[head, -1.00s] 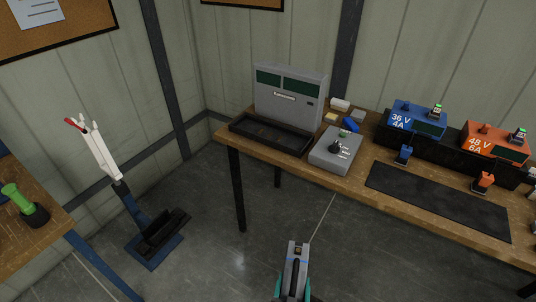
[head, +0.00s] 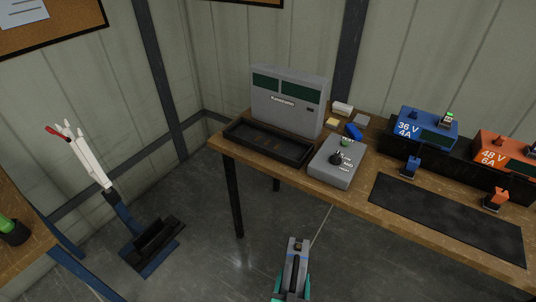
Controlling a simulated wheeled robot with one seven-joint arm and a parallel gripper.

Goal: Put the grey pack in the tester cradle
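The tester (head: 290,100) is a grey upright box with two dark green panels, at the back left of the wooden bench. Its cradle, a black low-walled tray (head: 282,155), lies in front of it and looks empty. My gripper (head: 293,284) is at the bottom middle, with a teal finger on each side of a long grey pack (head: 299,256) with a dark strip along its top. The gripper looks shut on the pack and holds it over the floor, in front of the bench and apart from the cradle. The gripper's lower part is cut off by the frame.
Right of the cradle is a grey box with a black knob (head: 338,170). Blue (head: 426,128) and orange (head: 505,152) chargers stand behind a dark mat (head: 445,218). A white-armed stand (head: 90,165) is at left, beside another table (head: 25,250). Floor before the bench is open.

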